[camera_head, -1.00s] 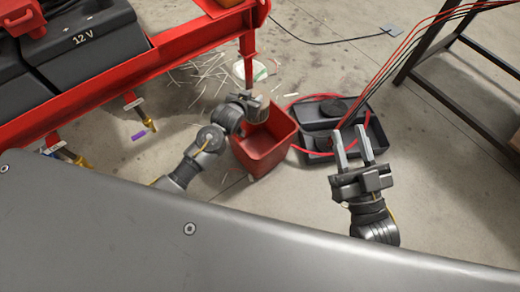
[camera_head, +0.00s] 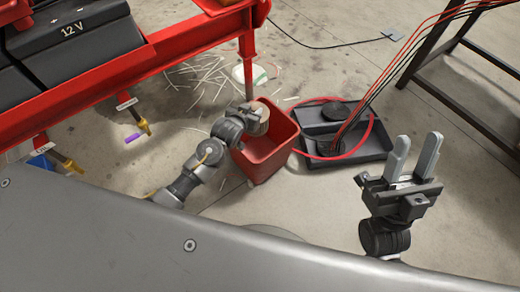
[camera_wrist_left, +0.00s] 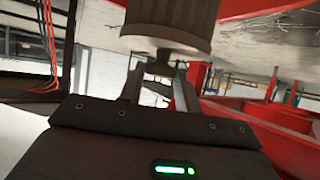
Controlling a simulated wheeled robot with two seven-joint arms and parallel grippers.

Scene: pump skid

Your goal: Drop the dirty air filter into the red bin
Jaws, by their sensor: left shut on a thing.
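The dirty air filter (camera_wrist_left: 172,22) is a ribbed, grey-brown cylinder in the left wrist view, between my left gripper's fingers (camera_wrist_left: 155,88). It also shows small in the head view (camera_head: 258,121). My left gripper (camera_head: 249,113) is shut on it and overlaps the upper opening of the red bin (camera_head: 268,162) in the head view. The exact height above the bin is hard to tell. The bin stands upright on the floor, and its inside is partly hidden by the gripper and filter. My right gripper (camera_head: 416,146) is open and empty, to the right of the bin.
A black tray (camera_head: 360,153) with a red hose and cables lies right of the bin. A red skid frame (camera_head: 150,62) carries a black 12 V battery (camera_head: 85,35) at upper left. A dark metal stand (camera_head: 455,90) is at right.

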